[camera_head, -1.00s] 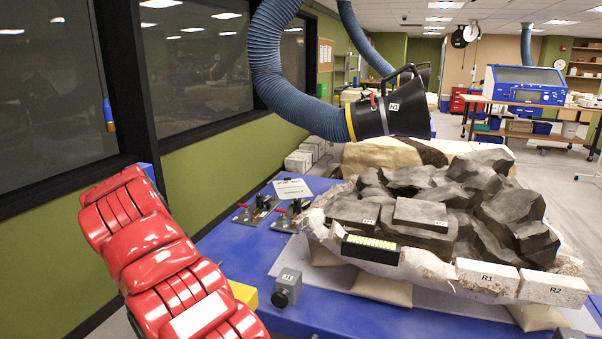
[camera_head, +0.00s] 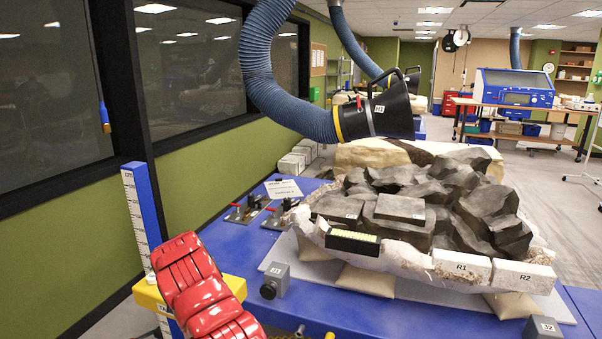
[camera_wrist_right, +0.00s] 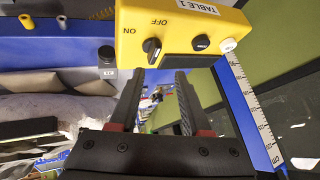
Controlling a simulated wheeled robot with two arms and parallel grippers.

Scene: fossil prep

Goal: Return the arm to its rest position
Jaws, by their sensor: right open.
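A red, ribbed arm link of mine (camera_head: 200,290) rises at the lower left of the head view, in front of the yellow control box (camera_head: 150,297). No gripper shows in the head view. In the right wrist view my right gripper (camera_wrist_right: 159,80) is open, with two dark fingers apart and nothing between them. The yellow box (camera_wrist_right: 205,22), labelled TABLE 1, is just beyond the fingertips; whether they touch it I cannot tell. It carries a black knob (camera_wrist_right: 152,46) by the ON and OFF marks, a black button (camera_wrist_right: 200,43) and a white button (camera_wrist_right: 228,45).
A blue column with a white scale (camera_head: 137,215) stands at the blue table's (camera_head: 225,240) left edge. A grey block (camera_head: 275,282) and clamps (camera_head: 245,212) lie near the dark rock (camera_head: 450,205). A black hood (camera_head: 385,112) on a blue hose hangs above.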

